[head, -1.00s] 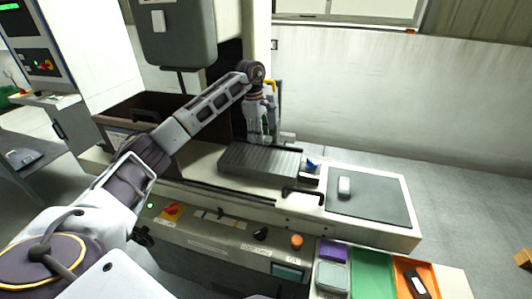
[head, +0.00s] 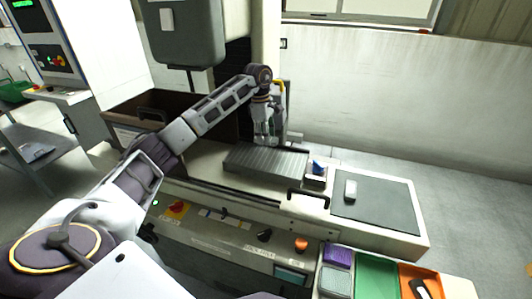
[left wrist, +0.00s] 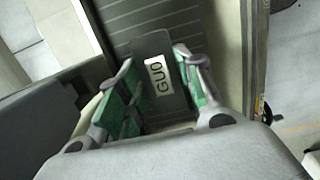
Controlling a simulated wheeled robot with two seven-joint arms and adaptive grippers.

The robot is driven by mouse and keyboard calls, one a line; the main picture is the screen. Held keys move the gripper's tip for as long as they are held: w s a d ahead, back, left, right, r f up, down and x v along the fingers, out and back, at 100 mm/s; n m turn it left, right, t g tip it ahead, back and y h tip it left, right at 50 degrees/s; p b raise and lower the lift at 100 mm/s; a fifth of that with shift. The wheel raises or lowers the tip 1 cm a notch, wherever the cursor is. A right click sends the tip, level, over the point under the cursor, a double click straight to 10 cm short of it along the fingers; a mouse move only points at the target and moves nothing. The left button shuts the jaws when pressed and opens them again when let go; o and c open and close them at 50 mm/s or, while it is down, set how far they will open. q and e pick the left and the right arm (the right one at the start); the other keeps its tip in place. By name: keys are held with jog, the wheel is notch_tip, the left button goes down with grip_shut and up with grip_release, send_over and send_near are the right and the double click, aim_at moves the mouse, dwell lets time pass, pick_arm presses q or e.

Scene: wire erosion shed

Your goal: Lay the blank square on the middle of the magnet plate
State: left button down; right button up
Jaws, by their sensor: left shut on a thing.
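The magnet plate (head: 285,162) is the grey ribbed slab on the machine bed in the head view. It also shows behind the fingers in the left wrist view (left wrist: 185,18). My left gripper (head: 266,141) is over the plate's far side, pointing down. In the head view the blank is hardly visible. My right gripper is out of view.
A small tray with a blue item (head: 317,167) sits at the plate's right end. A black handle (head: 308,198) rises at the front edge. Purple, green and orange bins (head: 376,272) are nearest.

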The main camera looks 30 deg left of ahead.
aim_at(267, 158)
pick_arm(q)
notch_tip(267, 158, down, 3)
jog(key=shift+f, duration=0.9)
notch_tip(267, 158, down, 2)
jog(key=shift+f+p, duration=0.15)
jog(key=shift+p, duration=0.15)
jog(key=shift+f, duration=0.25)
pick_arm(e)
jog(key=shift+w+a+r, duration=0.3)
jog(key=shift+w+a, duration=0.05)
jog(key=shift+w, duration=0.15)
